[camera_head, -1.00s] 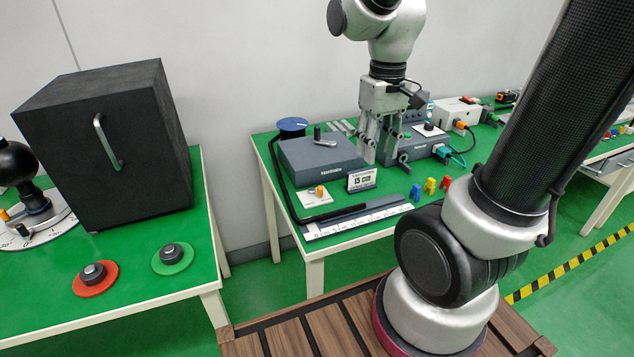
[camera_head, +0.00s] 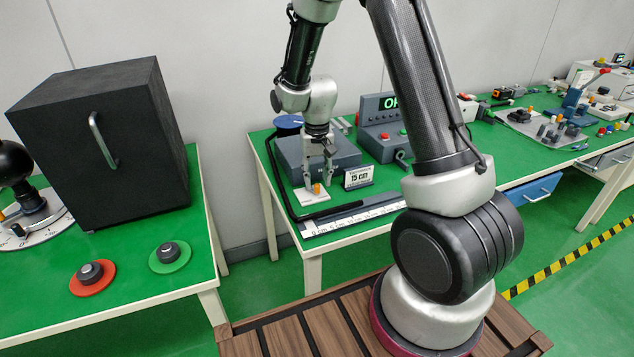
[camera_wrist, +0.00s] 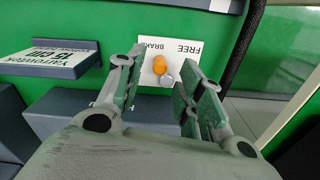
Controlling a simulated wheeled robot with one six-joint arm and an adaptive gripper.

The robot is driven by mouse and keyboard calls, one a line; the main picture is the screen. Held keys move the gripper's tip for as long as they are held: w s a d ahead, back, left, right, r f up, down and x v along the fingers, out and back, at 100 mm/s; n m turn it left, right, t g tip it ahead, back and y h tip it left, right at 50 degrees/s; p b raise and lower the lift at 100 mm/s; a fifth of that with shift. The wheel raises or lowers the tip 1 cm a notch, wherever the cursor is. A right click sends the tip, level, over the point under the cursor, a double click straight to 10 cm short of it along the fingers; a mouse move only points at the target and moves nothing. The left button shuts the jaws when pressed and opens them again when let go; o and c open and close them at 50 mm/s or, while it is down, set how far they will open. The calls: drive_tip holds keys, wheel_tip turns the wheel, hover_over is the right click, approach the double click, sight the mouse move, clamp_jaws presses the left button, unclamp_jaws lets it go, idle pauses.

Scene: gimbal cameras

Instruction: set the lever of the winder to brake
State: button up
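The winder's lever (camera_wrist: 161,69) has an orange knob and stands on a white plate (camera_wrist: 187,48) marked FREE and BRAKE. In the wrist view the knob lies close to the BRAKE word, between my fingers. My gripper (camera_wrist: 158,88) is open, with one finger on each side of the lever and a gap on both sides. In the head view my gripper (camera_head: 318,183) is over the plate (camera_head: 307,196), with the orange knob (camera_head: 316,188) between the fingertips. Whether a finger touches the lever cannot be told.
A grey winder box (camera_head: 345,150) stands right behind the plate. A "15 cm" sign (camera_head: 358,177) is close on the right, and a ruler strip (camera_head: 350,220) lies in front. A black tube (camera_head: 275,180) runs along the left table edge.

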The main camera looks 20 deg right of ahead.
drive_tip(key=shift+f, duration=1.15)
drive_tip(key=shift+c, duration=0.3)
clamp_jaws()
drive_tip(key=shift+w+d+n, duration=0.1)
drive_tip(key=shift+d+n, duration=0.1)
drive_tip(key=shift+n, duration=0.7)
drive_tip(key=shift+o, duration=0.3)
unclamp_jaws()
